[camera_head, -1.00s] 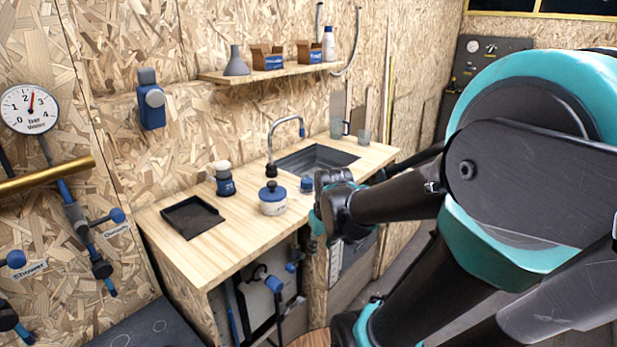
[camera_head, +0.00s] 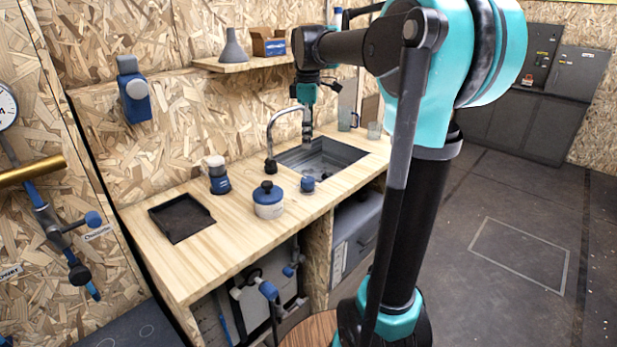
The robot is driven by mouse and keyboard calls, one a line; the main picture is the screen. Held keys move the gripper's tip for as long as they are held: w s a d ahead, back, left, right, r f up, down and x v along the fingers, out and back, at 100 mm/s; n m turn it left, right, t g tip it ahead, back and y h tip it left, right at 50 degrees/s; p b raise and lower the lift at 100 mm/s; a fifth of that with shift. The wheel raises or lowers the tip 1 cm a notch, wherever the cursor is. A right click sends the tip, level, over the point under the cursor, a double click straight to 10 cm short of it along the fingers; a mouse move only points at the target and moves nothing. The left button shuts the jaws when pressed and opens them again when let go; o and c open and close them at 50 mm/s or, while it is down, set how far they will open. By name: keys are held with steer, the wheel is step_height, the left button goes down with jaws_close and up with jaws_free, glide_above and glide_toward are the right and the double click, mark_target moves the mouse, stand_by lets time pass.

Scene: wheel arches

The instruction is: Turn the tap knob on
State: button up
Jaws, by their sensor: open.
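The tap is a silver curved spout (camera_head: 284,116) at the back left of the sink, on the wooden counter. A dark knob-like part (camera_head: 271,166) shows at its foot. A small blue knob-like piece (camera_head: 308,184) sits on the counter in front of the sink; I cannot tell which of these is the tap knob. My gripper (camera_head: 307,138) points down over the sink, close to the right of the spout's end in the picture. It is open and empty. Its fingers are small and dark here, and I cannot tell whether they touch the spout.
The grey sink (camera_head: 345,152) is empty. On the counter (camera_head: 235,238) stand a white pot with a blue lid (camera_head: 268,200), a blue and white jar (camera_head: 217,175) and a black tray (camera_head: 181,217). A shelf (camera_head: 240,64) hangs above.

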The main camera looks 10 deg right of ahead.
mark_target(308, 179)
step_height(308, 179, down, 14)
steer(key=shift+f, duration=0.2)
stand_by(0.4)
steer(key=c, duration=1.2)
